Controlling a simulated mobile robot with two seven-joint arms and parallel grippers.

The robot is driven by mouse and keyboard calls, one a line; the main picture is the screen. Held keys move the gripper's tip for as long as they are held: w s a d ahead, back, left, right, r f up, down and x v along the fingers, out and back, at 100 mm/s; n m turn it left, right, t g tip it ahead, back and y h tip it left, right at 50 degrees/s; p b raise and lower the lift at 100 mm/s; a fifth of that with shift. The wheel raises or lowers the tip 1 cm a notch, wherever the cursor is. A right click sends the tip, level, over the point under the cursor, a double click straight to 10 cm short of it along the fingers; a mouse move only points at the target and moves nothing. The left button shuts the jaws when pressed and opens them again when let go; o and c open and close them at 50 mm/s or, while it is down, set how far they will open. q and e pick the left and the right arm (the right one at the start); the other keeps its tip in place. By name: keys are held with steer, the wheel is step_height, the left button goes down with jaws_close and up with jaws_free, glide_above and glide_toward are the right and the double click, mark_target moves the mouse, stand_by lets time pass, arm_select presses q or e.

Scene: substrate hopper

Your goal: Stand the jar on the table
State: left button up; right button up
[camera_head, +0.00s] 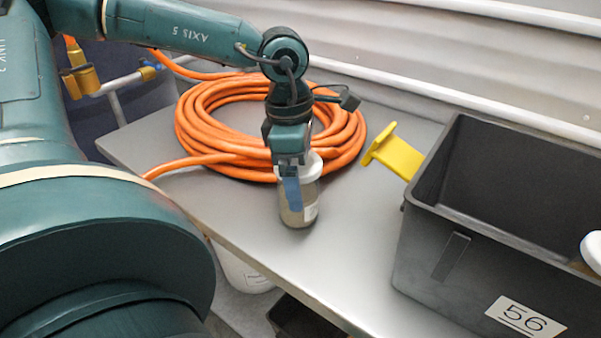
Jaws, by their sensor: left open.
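The jar (303,211) is a small clear container with a white lid, brownish contents and a pale label. It stands upright on the grey metal table (262,236), in front of the orange hose coil. My left gripper (291,190) points down at the jar from above, with a blue finger in front of the jar's side. Its jaws are open; the far finger is hidden, and I cannot tell whether the visible finger touches the jar. My right gripper is not in view.
A coiled orange hose (194,122) lies behind the jar. A yellow scraper-like tool (398,156) lies to the right, beside a large dark bin (425,256) labelled 56. A white bucket (238,270) stands below the table edge. The table in front of the bin is clear.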

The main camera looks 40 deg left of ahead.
arm_select(q)
steer(key=r, duration=0.7)
steer(key=a+r, duration=0.1)
steer(key=r, duration=0.3)
steer(key=shift+s+r+p, duration=0.15)
steer(key=shift+s+p, duration=0.2)
